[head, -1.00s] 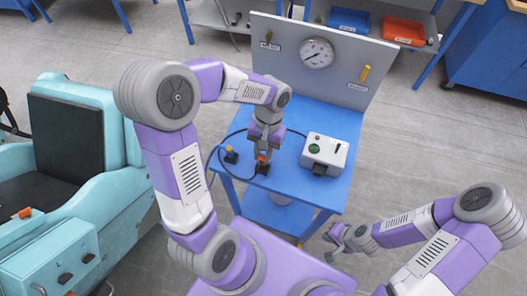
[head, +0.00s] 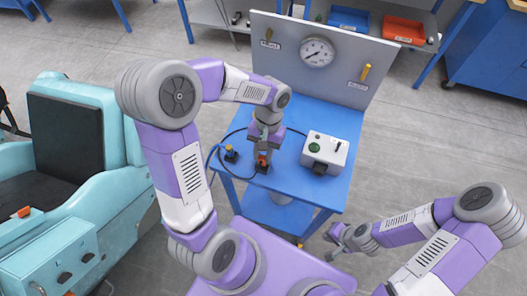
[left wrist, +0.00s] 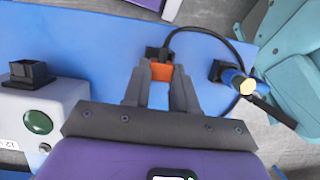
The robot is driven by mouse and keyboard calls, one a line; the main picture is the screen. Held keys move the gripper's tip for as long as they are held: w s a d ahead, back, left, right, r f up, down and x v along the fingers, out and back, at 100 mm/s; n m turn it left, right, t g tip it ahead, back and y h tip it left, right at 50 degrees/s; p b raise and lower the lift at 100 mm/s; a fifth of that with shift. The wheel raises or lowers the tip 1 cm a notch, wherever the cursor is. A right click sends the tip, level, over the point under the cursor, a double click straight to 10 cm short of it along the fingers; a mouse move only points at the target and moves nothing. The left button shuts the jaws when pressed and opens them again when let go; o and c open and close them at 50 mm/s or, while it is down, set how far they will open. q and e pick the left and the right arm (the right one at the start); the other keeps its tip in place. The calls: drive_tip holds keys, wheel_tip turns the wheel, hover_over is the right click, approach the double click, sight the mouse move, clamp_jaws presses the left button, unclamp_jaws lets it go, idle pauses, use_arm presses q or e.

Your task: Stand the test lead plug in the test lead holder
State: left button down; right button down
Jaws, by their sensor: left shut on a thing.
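My left gripper (head: 263,158) points down over the left part of the blue table. It is shut on the orange plug (left wrist: 161,72), which sits between the fingertips in the left wrist view. A small black block (left wrist: 152,52), which looks like the holder, is right at the plug; it also shows under the fingertips in the head view (head: 263,169). The fingers partly hide the plug's lower end, so I cannot tell how deep it sits. A black cable (left wrist: 205,33) loops away from there. My right gripper (head: 335,236) is off the table's front right; its fingers are too small to read.
A pale box (head: 326,149) with a green button is to the right. A gauge panel (head: 290,55) rises at the back. A teal seat (head: 85,130) stands left.

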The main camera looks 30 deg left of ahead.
use_arm(q)
drive_tip(key=shift+f+b, duration=0.85)
drive_tip(key=shift+f, duration=0.4)
drive_tip(key=c, duration=0.8)
unclamp_jaws()
drive_tip(key=shift+r, duration=0.15)
drive_tip(key=p+v, duration=0.2)
drive_tip(key=v, duration=0.5)
drive_tip(key=shift+w+r, duration=0.1)
drive_tip(key=shift+r, duration=0.05)
